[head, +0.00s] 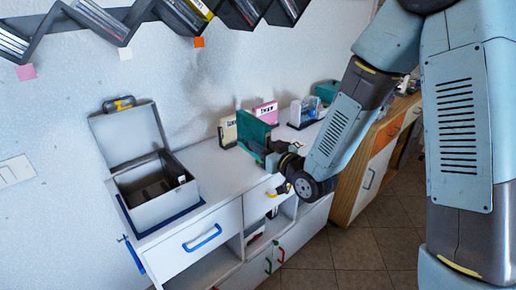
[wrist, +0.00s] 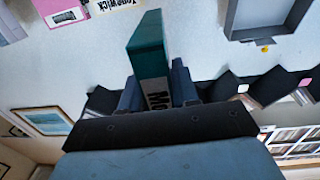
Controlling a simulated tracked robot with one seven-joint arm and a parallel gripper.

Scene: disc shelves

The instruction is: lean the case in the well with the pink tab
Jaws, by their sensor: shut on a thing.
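A teal case (head: 254,135) is in my gripper (head: 272,158), held upright above the white cabinet top. In the wrist view the case (wrist: 147,45) stands between the two jaws (wrist: 157,92), with part of a printed label showing. The pink tab (head: 26,72) is on the wall at the far left, below the leftmost visible well of the dark zigzag shelf (head: 38,42). That well has several thin cases (head: 12,42) leaning in it. My gripper is well to the right of and below that well.
A white tab (head: 125,53) and an orange tab (head: 199,42) mark other wells. An open-lidded grey box (head: 160,208) stands on the cabinet (head: 216,172) at left. A cream case (head: 228,131), a pink case (head: 266,112) and other items stand behind my gripper.

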